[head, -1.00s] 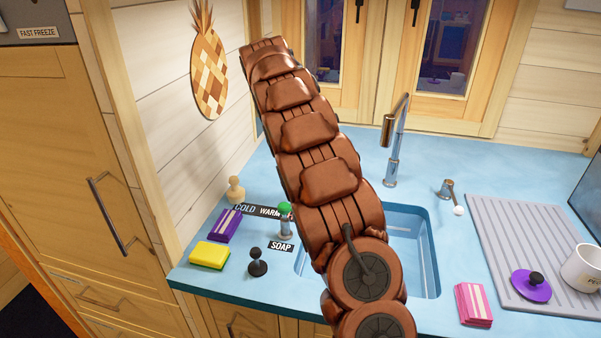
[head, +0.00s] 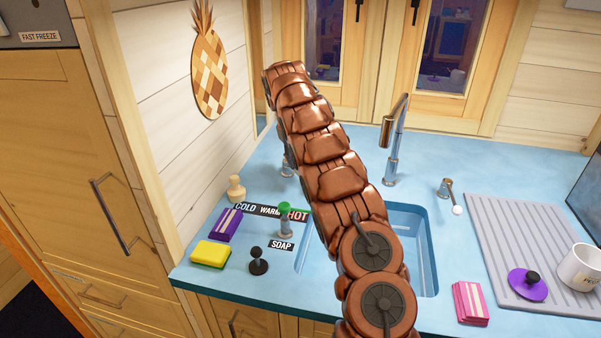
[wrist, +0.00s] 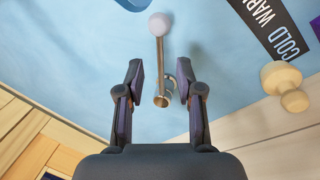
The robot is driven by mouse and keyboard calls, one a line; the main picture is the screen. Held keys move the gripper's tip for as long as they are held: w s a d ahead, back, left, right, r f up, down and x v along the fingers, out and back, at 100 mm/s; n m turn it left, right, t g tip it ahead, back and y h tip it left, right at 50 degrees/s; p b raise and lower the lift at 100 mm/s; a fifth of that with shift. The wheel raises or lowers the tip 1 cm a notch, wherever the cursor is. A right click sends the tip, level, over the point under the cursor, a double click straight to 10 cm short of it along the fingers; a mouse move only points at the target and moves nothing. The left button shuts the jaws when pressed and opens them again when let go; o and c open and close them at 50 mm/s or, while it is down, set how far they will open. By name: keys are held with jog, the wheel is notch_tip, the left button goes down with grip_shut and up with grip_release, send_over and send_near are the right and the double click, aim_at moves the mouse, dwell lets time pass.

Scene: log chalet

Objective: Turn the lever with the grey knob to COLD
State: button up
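In the wrist view, a lever has a pale grey knob (wrist: 160,24) at the end of a thin metal rod, which runs up the picture from a metal base (wrist: 162,100). My gripper (wrist: 160,78) is open, with one finger on each side of the lever's lower rod and base. I cannot tell whether either finger touches it. A label strip reading COLD and WARM (wrist: 277,32) lies to the right. In the head view the strip reads COLD, WARM, HOT (head: 271,212). A metal post (head: 287,166) shows behind it; my arm hides the knob and gripper.
A green-knobbed lever (head: 284,209) stands by the SOAP label (head: 281,245). A wooden peg (head: 236,188), purple sponge (head: 226,224), yellow sponge (head: 210,254) and black-knobbed piece (head: 258,262) are left. The sink (head: 428,245), tap (head: 394,150) and white-knobbed lever (head: 457,210) are right.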

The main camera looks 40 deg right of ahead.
aim_at(296, 171)
jog(key=shift+s+d+f+p, duration=0.1)
jog(key=shift+d+f+p, duration=0.15)
jog(key=shift+f, duration=0.7)
jog(key=shift+d+f+p, duration=0.15)
jog(key=shift+f+p, duration=0.15)
jog(key=shift+f, duration=0.7)
jog(key=shift+s+d+f+p, duration=0.1)
jog(key=shift+d+f+p, duration=0.15)
jog(key=shift+f, duration=0.7)
grip_shut()
jog(key=shift+f, duration=0.1)
